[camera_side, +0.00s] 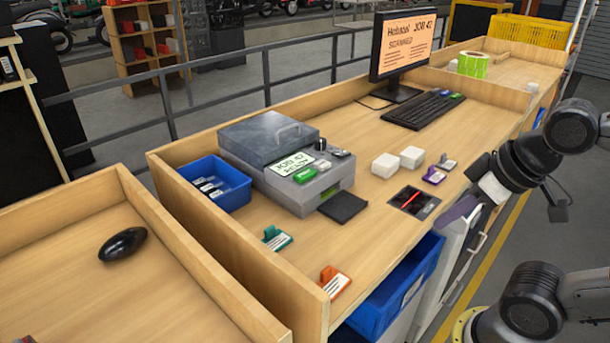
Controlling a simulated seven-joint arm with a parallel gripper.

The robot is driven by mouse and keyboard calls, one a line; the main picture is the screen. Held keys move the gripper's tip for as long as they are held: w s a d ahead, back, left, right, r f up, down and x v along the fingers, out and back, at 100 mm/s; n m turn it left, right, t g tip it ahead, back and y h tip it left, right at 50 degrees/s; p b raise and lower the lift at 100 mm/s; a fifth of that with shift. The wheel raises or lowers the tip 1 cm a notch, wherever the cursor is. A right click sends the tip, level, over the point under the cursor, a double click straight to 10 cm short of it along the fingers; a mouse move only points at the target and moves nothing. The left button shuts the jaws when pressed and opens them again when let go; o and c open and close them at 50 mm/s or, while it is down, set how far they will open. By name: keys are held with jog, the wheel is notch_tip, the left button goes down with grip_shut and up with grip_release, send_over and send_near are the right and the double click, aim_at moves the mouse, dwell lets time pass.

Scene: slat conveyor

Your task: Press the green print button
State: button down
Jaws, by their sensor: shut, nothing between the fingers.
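My gripper (440,225) is at the right, by the front edge of the bench, well apart from the printer. Its dark fingers look closed together, with nothing seen between them. The fingers point down and left, near a black scanner window (414,202) with a red line. I cannot tell their exact height above the bench.
Two white boxes (398,163) and a small purple-and-white item (434,175) stand between the printer and my gripper. A blue bin (217,183) is left of the printer. A monitor (403,45) and keyboard (422,109) are behind.

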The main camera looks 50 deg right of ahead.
dwell(0.3)
notch_tip(320, 180, up, 9)
jog(key=m+t+y, duration=0.1)
jog(key=m+t, duration=0.3)
jog(key=m, duration=0.4)
send_over(309, 176)
jog(key=shift+w+f, duration=0.1)
jog(key=shift+f, duration=0.1)
jog(key=shift+f, duration=0.1)
jog(key=shift+f, duration=4.3)
jog(key=shift+f, duration=0.1)
